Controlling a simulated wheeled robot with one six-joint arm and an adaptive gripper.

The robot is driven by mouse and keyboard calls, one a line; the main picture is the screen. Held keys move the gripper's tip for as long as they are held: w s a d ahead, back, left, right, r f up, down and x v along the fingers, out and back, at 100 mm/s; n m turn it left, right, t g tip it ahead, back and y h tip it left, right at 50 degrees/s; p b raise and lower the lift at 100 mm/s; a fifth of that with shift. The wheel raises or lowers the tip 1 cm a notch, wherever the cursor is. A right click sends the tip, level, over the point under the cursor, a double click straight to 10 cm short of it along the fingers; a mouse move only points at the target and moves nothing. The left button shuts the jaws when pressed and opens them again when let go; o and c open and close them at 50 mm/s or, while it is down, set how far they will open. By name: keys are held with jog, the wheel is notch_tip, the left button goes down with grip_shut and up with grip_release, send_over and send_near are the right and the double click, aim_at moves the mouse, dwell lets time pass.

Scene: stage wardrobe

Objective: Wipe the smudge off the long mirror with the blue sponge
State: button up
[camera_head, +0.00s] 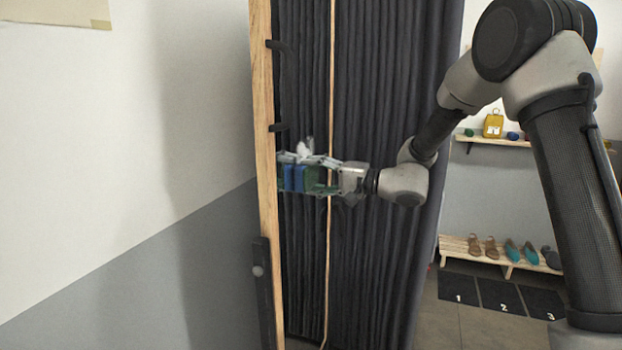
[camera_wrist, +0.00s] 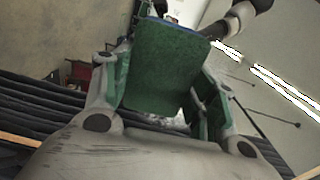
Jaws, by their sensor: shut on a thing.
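The long mirror stands at a steep angle in the head view, with a pale wooden frame (camera_head: 262,120) and glass that seems to reflect dark curtain folds. My gripper (camera_head: 304,178) is shut on the blue sponge (camera_head: 300,178) at mid-height of the mirror. The sponge's green side faces the wrist camera (camera_wrist: 165,65), between the two fingers, with a thin blue edge on top. A second blue patch beside the sponge looks like its reflection, so it is at or very near the glass; contact is unclear. A whitish smudge (camera_head: 304,147) shows just above my gripper.
A dark pleated curtain (camera_head: 385,110) hangs right beside the mirror. A bare wall (camera_head: 120,120) is on the left. At the back right are a wall shelf (camera_head: 490,140) with a yellow container (camera_head: 493,125) and a low rack (camera_head: 480,254) with several shoes, above numbered dark floor mats (camera_head: 500,297).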

aim_at(308, 171)
jog(key=shift+w+d+r, duration=0.1)
jog(key=shift+w+d, duration=0.15)
jog(key=shift+w, duration=0.6)
jog(key=shift+w+d, duration=0.25)
jog(key=shift+w, duration=0.55)
jog(key=shift+w+d+r, duration=1)
jog(key=shift+w, duration=1.8)
jog(key=shift+s+a, duration=0.7)
jog(key=shift+s, duration=1.3)
jog(key=shift+s+a, duration=0.65)
jog(key=shift+s, duration=1.3)
jog(key=shift+s+a, duration=0.7)
jog(key=shift+s, duration=1.3)
jog(key=shift+a+r, duration=0.1)
jog(key=shift+r, duration=0.95)
jog(key=shift+w+d+f, duration=0.1)
jog(key=shift+w+d, duration=0.65)
jog(key=shift+w, duration=1.25)
jog(key=shift+w+d+r, duration=0.1)
jog(key=shift+w+d, duration=0.7)
jog(key=shift+w, duration=1.2)
jog(key=shift+w+d+f, duration=0.1)
jog(key=shift+w+d, duration=0.65)
jog(key=shift+w, duration=1.25)
jog(key=shift+d, duration=0.15)
jog(key=shift+v, duration=2.9)
